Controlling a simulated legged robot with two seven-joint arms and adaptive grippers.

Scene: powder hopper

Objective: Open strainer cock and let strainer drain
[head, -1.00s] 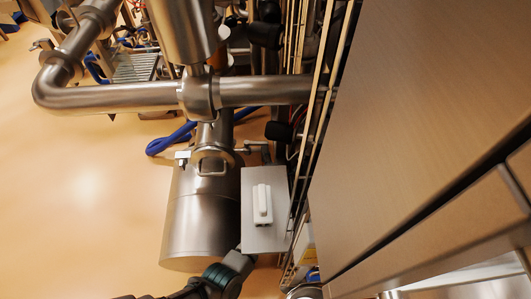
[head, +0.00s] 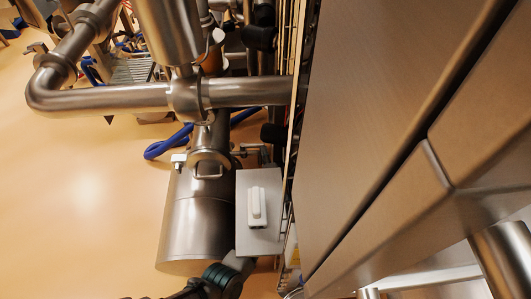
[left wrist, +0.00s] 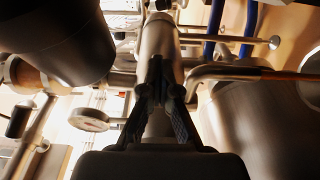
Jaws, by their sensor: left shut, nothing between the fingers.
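A steel strainer-like cylinder (head: 197,228) stands at the lower middle of the head view, below a thick horizontal pipe (head: 120,97). A small lever with a pale end (head: 180,158) and a small handle (head: 249,150) sit near its top; I cannot tell which is the strainer cock. My left arm comes in from the bottom, and its fingers are hidden there by the grey box. In the left wrist view my left gripper (left wrist: 161,88) is shut and empty, its tips in front of a steel pipe. A bent metal bar (left wrist: 240,74) lies right of the tips. My right gripper is not seen.
A grey box with a white switch (head: 258,210) stands right of the cylinder, above my left arm. A large steel cabinet (head: 370,120) fills the right side. A round gauge (left wrist: 89,119) shows left of the gripper. Open floor (head: 80,210) lies left.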

